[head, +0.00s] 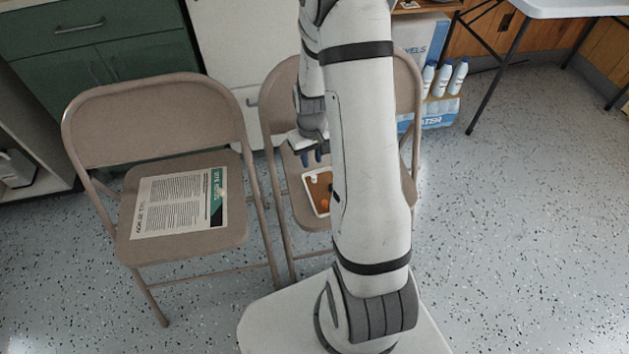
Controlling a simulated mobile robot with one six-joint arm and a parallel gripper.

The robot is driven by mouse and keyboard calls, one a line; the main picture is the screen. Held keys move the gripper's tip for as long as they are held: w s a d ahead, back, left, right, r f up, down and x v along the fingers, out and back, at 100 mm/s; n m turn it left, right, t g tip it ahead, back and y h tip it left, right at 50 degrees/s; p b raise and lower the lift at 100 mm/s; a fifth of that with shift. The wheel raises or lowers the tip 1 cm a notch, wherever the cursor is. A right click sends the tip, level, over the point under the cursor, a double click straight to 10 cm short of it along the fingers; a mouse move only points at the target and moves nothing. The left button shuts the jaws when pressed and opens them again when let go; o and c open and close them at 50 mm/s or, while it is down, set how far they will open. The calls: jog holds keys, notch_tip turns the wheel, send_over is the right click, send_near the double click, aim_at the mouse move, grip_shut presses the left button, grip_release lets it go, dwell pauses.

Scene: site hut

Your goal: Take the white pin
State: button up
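A small white piece (313,178), which may be the white pin, is at the far end of a shallow tray (308,194) with a pale rim and brown inside. The tray lies on the seat of the right folding chair (283,204). My gripper (312,160) is above the far end of the tray, close to the white piece in the picture. Its two dark fingers look apart, with nothing seen between them. An orange piece (324,204) and a dark piece lie nearer in the tray. My arm hides the tray's right side and much of the chair.
A left folding chair (150,110) holds a printed sheet (180,203). Green cabinets (100,45) and a white cabinet (225,40) stand behind. The speckled floor at right is clear.

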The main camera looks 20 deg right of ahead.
aim_at(314, 176)
jog(key=f, duration=0.2)
jog(key=f+b, duration=0.1)
jog(key=f, duration=0.1)
jog(key=f+b, duration=0.1)
jog(key=f, duration=0.1)
jog(key=shift+s+d+f, duration=0.15)
jog(key=shift+s+f, duration=0.15)
jog(key=shift+f, duration=0.05)
jog(key=shift+r, duration=0.1)
grip_shut()
